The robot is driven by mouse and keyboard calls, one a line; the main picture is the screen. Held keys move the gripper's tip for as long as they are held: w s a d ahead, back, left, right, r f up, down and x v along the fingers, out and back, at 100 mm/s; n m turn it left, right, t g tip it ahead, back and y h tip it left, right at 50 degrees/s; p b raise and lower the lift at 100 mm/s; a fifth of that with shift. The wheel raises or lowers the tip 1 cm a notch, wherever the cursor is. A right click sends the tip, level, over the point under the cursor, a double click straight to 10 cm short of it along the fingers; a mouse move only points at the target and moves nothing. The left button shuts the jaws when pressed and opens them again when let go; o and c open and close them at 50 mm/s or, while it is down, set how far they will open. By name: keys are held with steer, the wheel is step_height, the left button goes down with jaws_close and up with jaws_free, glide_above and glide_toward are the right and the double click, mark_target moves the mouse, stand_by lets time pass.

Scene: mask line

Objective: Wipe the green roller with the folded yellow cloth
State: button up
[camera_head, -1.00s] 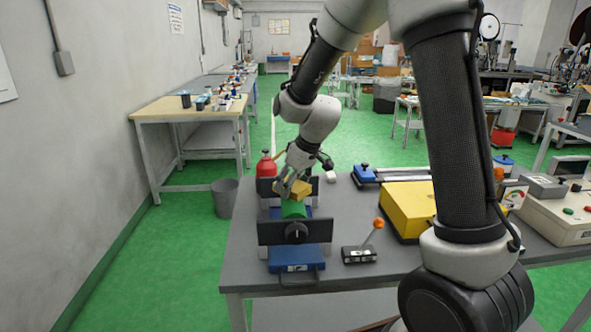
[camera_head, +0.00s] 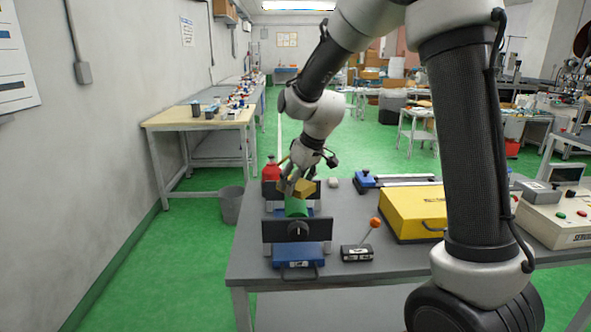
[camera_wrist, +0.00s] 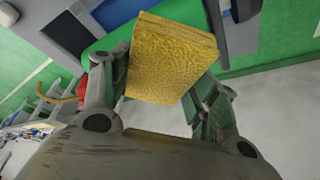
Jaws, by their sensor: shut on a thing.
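My gripper (camera_head: 297,187) is shut on the folded yellow cloth (camera_wrist: 172,58), which sits between its two fingers in the wrist view. In the head view the cloth (camera_head: 303,186) is at the upper part of the green roller (camera_head: 297,207). The roller lies between dark end plates on a blue base (camera_head: 297,251), with a black knob on the near plate. In the wrist view the green roller (camera_wrist: 112,42) shows behind the cloth. I cannot tell whether the cloth touches the roller. My gripper and the cloth hide the roller's far part.
A red bottle (camera_head: 271,169) stands behind the roller stand. A small black box with an orange-knobbed lever (camera_head: 357,253) and a yellow case (camera_head: 412,213) are to the right on the grey table (camera_head: 390,265). A bin (camera_head: 231,205) stands on the floor at left.

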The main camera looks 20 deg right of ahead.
steer(key=shift+r, duration=2.15)
